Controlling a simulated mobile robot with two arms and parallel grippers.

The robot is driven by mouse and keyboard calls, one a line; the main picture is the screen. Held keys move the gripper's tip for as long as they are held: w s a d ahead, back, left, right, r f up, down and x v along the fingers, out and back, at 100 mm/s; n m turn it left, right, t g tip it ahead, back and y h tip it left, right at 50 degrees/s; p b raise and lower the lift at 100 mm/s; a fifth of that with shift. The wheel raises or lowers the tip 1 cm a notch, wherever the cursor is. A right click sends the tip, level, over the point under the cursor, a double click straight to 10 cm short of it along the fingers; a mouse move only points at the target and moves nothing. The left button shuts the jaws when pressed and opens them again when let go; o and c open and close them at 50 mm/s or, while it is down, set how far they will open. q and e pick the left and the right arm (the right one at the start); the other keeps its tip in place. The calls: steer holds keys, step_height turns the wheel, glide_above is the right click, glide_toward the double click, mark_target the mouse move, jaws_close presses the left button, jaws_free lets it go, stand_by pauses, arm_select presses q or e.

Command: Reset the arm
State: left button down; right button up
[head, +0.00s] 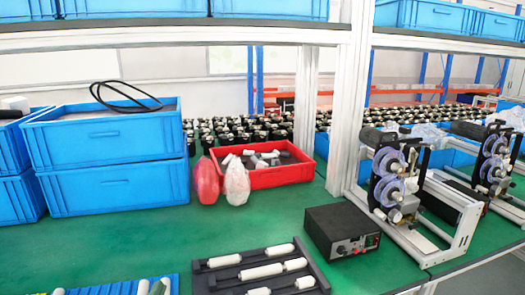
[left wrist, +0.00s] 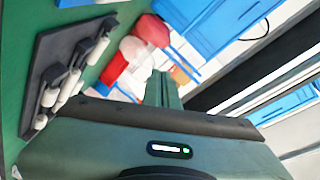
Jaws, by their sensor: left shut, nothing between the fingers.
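My left gripper (left wrist: 163,88) shows in the left wrist view, its narrow dark green fingers together with nothing between them. Its wide dark body fills the lower part of that view. It appears held up above the green table (head: 230,225). I cannot make out either gripper in the head view, and my right gripper is in neither view.
A dark rack (head: 262,272) with white rods lies at the front middle. A blue tray (head: 105,290) is at front left. Stacked blue crates (head: 105,142), a red bin (head: 283,175), two bagged items, a black control box (head: 341,232) and roller machines stand behind.

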arm_select(q)
steer(key=s+f+n+g, duration=0.1)
steer(key=f, duration=0.1)
steer(key=s+a+f+n+g, duration=0.1)
steer(key=f, duration=0.1)
steer(key=s+f+n+g+y, duration=0.1)
steer(key=s+f, duration=0.1)
steer(key=shift+a+f+g, duration=0.25)
steer(key=shift+g, duration=0.05)
steer(key=s+d+f+n+g+h, duration=0.1)
steer(key=s+d+f+n+g, duration=0.15)
steer(key=s+f+g, duration=0.6)
steer(key=s+d+f+n+g+h, duration=0.1)
steer(key=s+f+n+g, duration=0.3)
steer(key=s, duration=0.9)
step_height(320, 180, down, 29)
steer(key=s, duration=0.3)
steer(key=s+a+f+m, duration=0.1)
steer(key=s+a+f, duration=0.1)
steer(key=s+f, duration=1.2)
steer(key=shift+s+a+f, duration=0.15)
steer(key=shift+s+a, duration=0.2)
steer(key=shift+s, duration=0.4)
steer(key=shift+g, duration=0.25)
